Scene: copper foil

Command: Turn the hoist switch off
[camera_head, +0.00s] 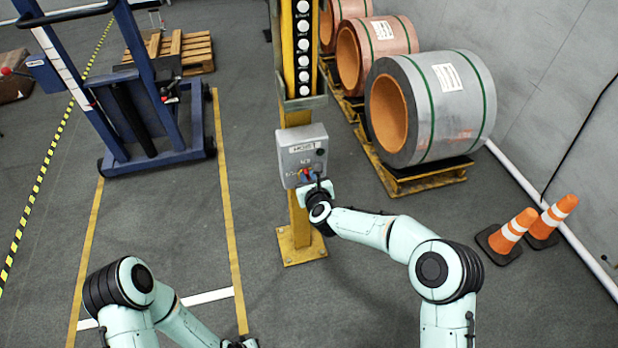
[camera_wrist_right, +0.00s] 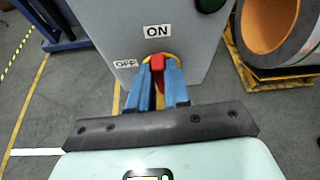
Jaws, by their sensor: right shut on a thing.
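The grey hoist switch box (camera_head: 301,153) is fixed to a yellow post in the middle of the head view. In the right wrist view, its red switch handle (camera_wrist_right: 157,62) sits on a yellow ring. The handle's tip points up toward the ON label (camera_wrist_right: 158,31), and the OFF label (camera_wrist_right: 126,64) is to its left. My right gripper (camera_wrist_right: 159,76) has its blue fingers on both sides of the red handle, shut on it; they hide part of it. My left gripper (camera_head: 241,343) only just shows at the bottom edge, and its jaws cannot be made out.
The yellow post (camera_head: 299,232) stands on the floor. Large foil coils (camera_head: 449,108) lie on wooden pallets at the right, with orange cones (camera_head: 512,232) nearer. A blue lift truck (camera_head: 140,110) stands at the left. The floor in front of the post is clear.

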